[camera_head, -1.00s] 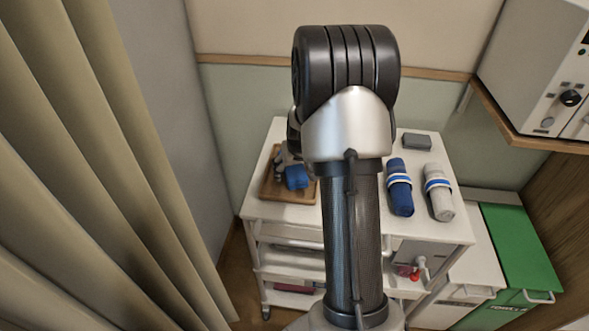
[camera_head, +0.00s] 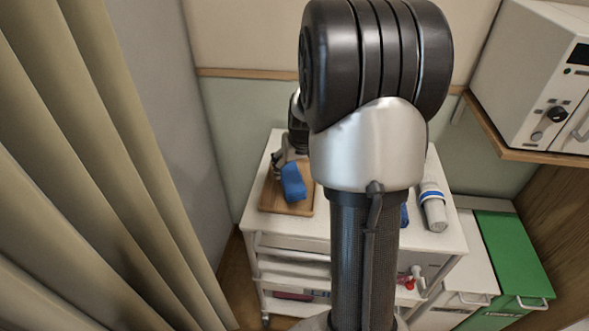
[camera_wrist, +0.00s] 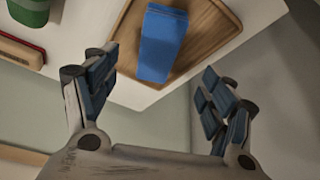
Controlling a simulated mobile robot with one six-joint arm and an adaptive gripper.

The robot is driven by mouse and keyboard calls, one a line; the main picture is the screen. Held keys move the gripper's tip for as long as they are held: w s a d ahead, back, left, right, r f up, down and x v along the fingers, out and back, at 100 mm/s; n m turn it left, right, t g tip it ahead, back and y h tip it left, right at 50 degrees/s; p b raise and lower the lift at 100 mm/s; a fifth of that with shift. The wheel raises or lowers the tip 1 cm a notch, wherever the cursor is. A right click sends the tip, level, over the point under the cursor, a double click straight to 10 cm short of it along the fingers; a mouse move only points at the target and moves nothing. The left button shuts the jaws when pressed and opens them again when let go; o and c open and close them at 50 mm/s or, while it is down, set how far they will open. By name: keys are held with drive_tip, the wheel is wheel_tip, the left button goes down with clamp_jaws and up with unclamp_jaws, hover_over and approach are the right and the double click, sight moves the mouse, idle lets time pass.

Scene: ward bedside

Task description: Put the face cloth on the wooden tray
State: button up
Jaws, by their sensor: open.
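A folded blue cloth (camera_head: 292,183) lies on the wooden tray (camera_head: 271,196) at the left of the white trolley top. In the wrist view the blue cloth (camera_wrist: 160,42) rests inside the rim of the tray (camera_wrist: 213,38), apart from my fingers. My gripper (camera_wrist: 162,97) is open and empty, its two fingers spread on either side below the cloth in that view. In the head view my gripper (camera_head: 283,159) is partly hidden behind my arm, close to the tray's back left.
A dark blue roll (camera_head: 404,215) is mostly hidden by my arm. A green-lidded bin (camera_head: 512,252) stands right; a curtain (camera_head: 90,170) hangs left.

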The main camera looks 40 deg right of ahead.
drive_tip(key=s+a+r+n+y, duration=0.1)
drive_tip(key=s+a+r, duration=0.2)
drive_tip(key=a+r, duration=0.45)
drive_tip(key=s+a+r+n, duration=0.2)
drive_tip(key=s+a+r, duration=0.15)
drive_tip(key=a, duration=0.65)
drive_tip(key=s+a+r+n+y, duration=0.1)
drive_tip(key=s+a+r+n, duration=0.1)
drive_tip(key=s+a, duration=0.9)
drive_tip(key=s, duration=0.4)
drive_tip(key=shift+s+r+t, duration=0.15)
drive_tip(key=shift+r+t, duration=0.15)
drive_tip(key=shift+c, duration=0.3)
